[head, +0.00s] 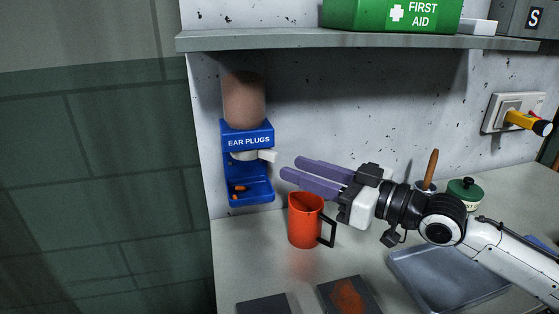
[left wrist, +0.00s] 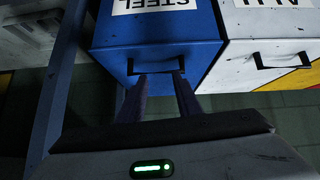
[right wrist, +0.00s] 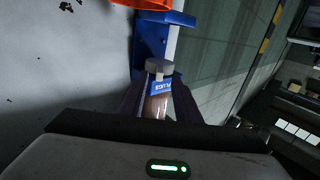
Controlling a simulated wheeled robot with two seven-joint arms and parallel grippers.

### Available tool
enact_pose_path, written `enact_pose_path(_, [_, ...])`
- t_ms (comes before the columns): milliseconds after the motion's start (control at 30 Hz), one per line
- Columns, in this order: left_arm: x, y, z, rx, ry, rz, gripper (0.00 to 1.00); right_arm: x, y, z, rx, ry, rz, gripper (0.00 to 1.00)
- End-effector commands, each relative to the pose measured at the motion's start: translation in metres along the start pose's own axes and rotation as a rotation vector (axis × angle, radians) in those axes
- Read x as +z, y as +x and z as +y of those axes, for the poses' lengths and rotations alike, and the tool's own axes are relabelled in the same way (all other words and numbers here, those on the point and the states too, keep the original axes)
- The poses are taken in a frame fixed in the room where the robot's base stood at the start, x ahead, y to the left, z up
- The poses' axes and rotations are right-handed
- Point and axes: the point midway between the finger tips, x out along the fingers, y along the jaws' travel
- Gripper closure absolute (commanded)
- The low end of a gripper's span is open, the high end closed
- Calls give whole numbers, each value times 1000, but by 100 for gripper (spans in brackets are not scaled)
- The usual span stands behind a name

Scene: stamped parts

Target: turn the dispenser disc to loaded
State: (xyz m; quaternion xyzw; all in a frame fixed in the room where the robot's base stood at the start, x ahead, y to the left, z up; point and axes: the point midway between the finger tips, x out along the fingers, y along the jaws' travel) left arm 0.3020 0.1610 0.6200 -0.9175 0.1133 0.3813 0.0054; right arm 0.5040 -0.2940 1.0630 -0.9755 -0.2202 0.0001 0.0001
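The blue ear plug dispenser (head: 249,139) is fixed to the wall at the left, with a brownish container (head: 244,100) on top. Its pale disc (head: 243,156) sits under the label, with a light tab (head: 268,156) sticking out to the right. Orange plugs (head: 238,188) lie in the lower tray. My right gripper (head: 288,168) is open and empty, its purple fingers pointing left, just right of the tab and apart from it. In the right wrist view the grey disc (right wrist: 159,66) shows beyond the fingertips. My left gripper (left wrist: 160,82) is open and empty, away from the dispenser.
An orange-red jug (head: 304,222) stands below my right fingers. A shelf (head: 330,40) with a green first aid box (head: 390,14) is above. A grey tray (head: 440,280) lies at the right. A blue STEEL bin (left wrist: 155,45) is before my left gripper.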

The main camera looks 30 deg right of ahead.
Motion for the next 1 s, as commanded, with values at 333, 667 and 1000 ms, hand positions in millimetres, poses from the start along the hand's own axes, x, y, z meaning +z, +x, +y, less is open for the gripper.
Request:
enact_pose_path(333, [-1,-4,-4,-8,-3,-7,69,-3,36,1,1,2,4,70])
enact_pose_path(667, [4,-7,-4,-8,-5,-18,69,-1,54,0,-1,0,1,70])
enact_pose_path(1000, [4,-7,-4,-8,-4,-17,69,0,54,0,-1,0,0,84])
